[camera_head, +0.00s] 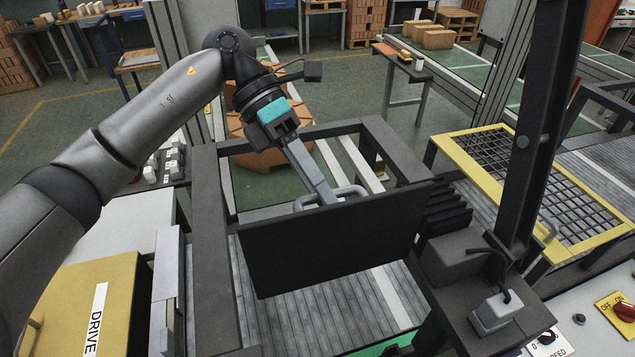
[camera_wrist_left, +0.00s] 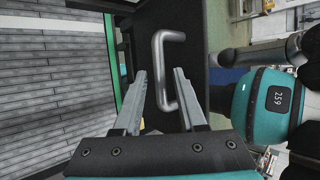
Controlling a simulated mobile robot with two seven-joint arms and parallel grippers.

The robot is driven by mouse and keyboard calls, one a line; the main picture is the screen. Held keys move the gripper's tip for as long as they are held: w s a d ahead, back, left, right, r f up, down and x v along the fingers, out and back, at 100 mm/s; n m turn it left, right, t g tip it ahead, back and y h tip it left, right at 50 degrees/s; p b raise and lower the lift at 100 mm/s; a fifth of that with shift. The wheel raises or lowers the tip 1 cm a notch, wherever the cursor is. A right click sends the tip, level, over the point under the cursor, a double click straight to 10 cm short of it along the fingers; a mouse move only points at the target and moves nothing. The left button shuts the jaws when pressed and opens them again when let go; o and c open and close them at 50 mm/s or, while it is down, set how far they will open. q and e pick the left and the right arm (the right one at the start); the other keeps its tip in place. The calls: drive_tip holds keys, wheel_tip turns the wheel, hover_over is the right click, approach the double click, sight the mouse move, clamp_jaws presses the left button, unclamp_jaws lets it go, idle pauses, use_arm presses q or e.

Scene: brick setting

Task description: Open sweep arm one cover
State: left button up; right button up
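The black sweep arm cover (camera_head: 335,243) is a flat dark panel, tilted within a dark frame above a grey slatted surface. A metal bar handle (camera_head: 350,192) sits at its upper edge; the handle also shows in the left wrist view (camera_wrist_left: 159,80), standing out from the dark panel (camera_wrist_left: 196,30). My left gripper (camera_head: 325,197) reaches down to the handle from behind the panel. In the left wrist view its two fingers (camera_wrist_left: 160,72) are apart, with one handle bar between their tips and gaps visible beside it. My right gripper is not in view.
A dark frame (camera_head: 205,230) surrounds the cover. A dark post (camera_head: 540,140) stands at the right. A yellow-framed grid (camera_head: 535,180) lies beyond it. A yellow DRIVE box (camera_head: 90,300) is at lower left, and a red switch (camera_head: 625,311) at lower right.

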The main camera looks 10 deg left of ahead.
use_arm(q)
drive_tip(key=shift+o, duration=0.3)
drive_tip(key=shift+r, duration=0.15)
drive_tip(key=v, duration=1.5)
drive_tip(key=shift+a, duration=0.2)
